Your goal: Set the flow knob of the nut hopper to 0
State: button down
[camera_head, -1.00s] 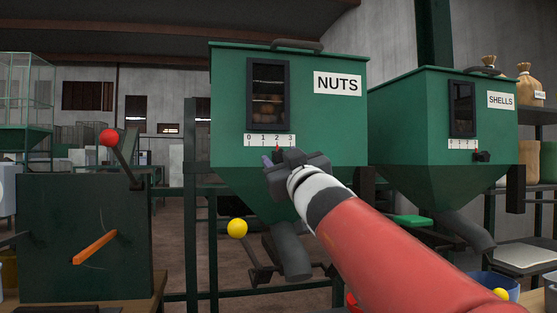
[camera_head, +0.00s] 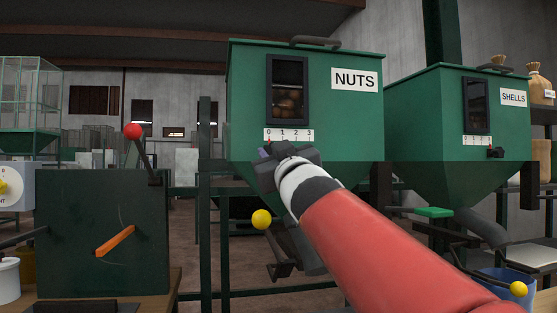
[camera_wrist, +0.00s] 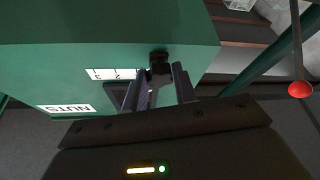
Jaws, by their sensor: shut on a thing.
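The nut hopper (camera_head: 340,120) is a green box with a NUTS label, a dark window and a white 0–3 scale (camera_head: 289,135). My gripper (camera_head: 268,153) is just below the scale's left end, at the 0. It hides the flow knob in the head view. In the wrist view the black flow knob (camera_wrist: 159,62) sits beside the end of the scale (camera_wrist: 112,74), between the two fingers of my gripper (camera_wrist: 157,76), which is shut on it.
The shells hopper (camera_head: 440,125) stands to the right. A red-ball lever (camera_head: 133,131) on a dark green box is at left. A yellow ball (camera_head: 262,220) hangs below my gripper. A blue bucket (camera_head: 495,280) is at lower right.

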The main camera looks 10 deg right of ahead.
jog(key=shift+a, duration=0.2)
jog(key=c, duration=1.1)
grip_release()
jog(key=shift+a, duration=0.15)
jog(key=b+v, duration=0.1)
jog(key=v, duration=0.6)
jog(key=shift+s+f, duration=0.2)
jog(key=shift+s, duration=0.15)
